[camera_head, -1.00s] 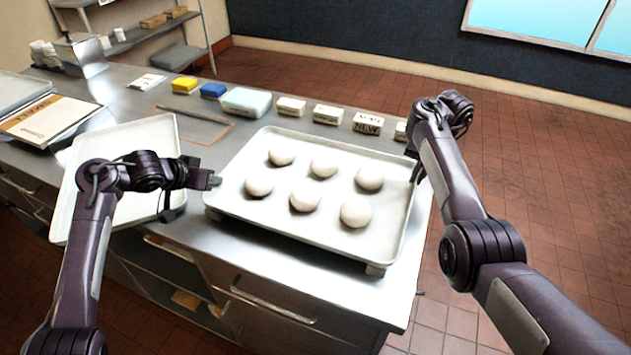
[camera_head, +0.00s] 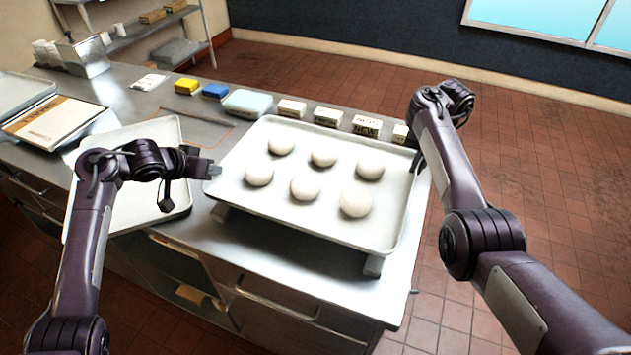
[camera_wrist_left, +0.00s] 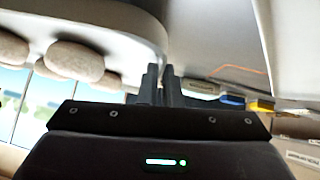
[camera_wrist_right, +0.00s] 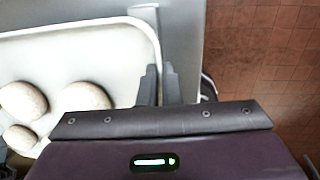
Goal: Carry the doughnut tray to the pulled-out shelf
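The doughnut tray (camera_head: 385,238) is a pale rimmed tray with several round white dough pieces (camera_head: 305,188). It is held a little above two grey supports (camera_head: 373,266) on the steel counter, roughly level. My left gripper (camera_head: 213,171) is shut on its left rim; the tray also shows in the left wrist view (camera_wrist_left: 130,18). My right gripper (camera_head: 415,162) is shut on its right rim, seen too in the right wrist view (camera_wrist_right: 140,30). An empty pale rimmed surface (camera_head: 150,140) at left juts past the counter front; I cannot tell whether it is the pulled-out shelf.
Small boxes, a yellow block (camera_head: 187,86), a blue block (camera_head: 214,91) and a pale blue box (camera_head: 247,102) line the counter's back. Drawers and open shelving are below. Red tiled floor (camera_head: 540,190) is clear at right.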

